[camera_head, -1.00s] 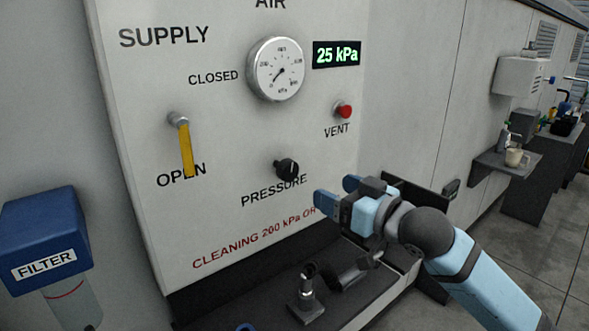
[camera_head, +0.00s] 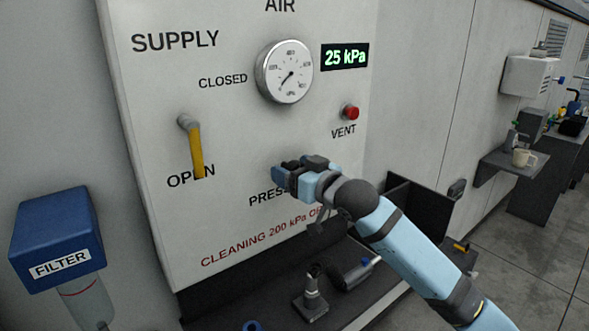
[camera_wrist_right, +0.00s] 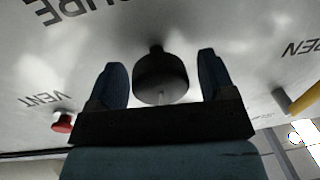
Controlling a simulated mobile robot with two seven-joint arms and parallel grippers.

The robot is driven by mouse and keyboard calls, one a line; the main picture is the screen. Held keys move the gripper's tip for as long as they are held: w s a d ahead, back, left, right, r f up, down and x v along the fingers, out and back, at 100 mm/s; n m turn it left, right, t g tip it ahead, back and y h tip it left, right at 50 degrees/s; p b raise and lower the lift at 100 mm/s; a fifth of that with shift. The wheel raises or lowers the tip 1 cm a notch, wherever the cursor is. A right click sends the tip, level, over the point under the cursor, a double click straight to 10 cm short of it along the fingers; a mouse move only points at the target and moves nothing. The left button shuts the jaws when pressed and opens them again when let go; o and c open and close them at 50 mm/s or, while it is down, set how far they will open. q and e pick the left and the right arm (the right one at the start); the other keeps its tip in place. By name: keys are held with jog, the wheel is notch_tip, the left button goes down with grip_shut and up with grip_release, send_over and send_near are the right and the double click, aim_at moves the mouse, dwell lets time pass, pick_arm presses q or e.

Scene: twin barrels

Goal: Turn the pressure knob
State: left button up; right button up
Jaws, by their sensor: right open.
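The black pressure knob (camera_wrist_right: 160,77) shows in the right wrist view, between the two fingers of my right gripper (camera_wrist_right: 164,80). A gap shows on each side of it, so the fingers are around it and apart from it. In the head view my right gripper (camera_head: 282,172) is at the panel and hides most of the knob. The round gauge (camera_head: 285,71) has its needle toward the lower left, and the green display (camera_head: 345,56) reads 25 kPa. My left gripper is not in view.
The yellow supply lever (camera_head: 196,150) points down at OPEN. The red vent button (camera_head: 350,112) is right of and above the knob. A blue filter (camera_head: 55,240) stands at the left. A dark shelf below the panel holds a small metal stand (camera_head: 311,295).

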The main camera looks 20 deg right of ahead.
jog(key=c, duration=0.9)
jog(key=shift+c, duration=0.2)
jog(key=m+p, duration=0.3)
jog(key=shift+r, duration=0.15)
jog(key=shift+m+p, duration=1.3)
jog(key=shift+m, duration=0.2)
jog(key=shift+f, duration=0.2)
jog(key=o, duration=0.9)
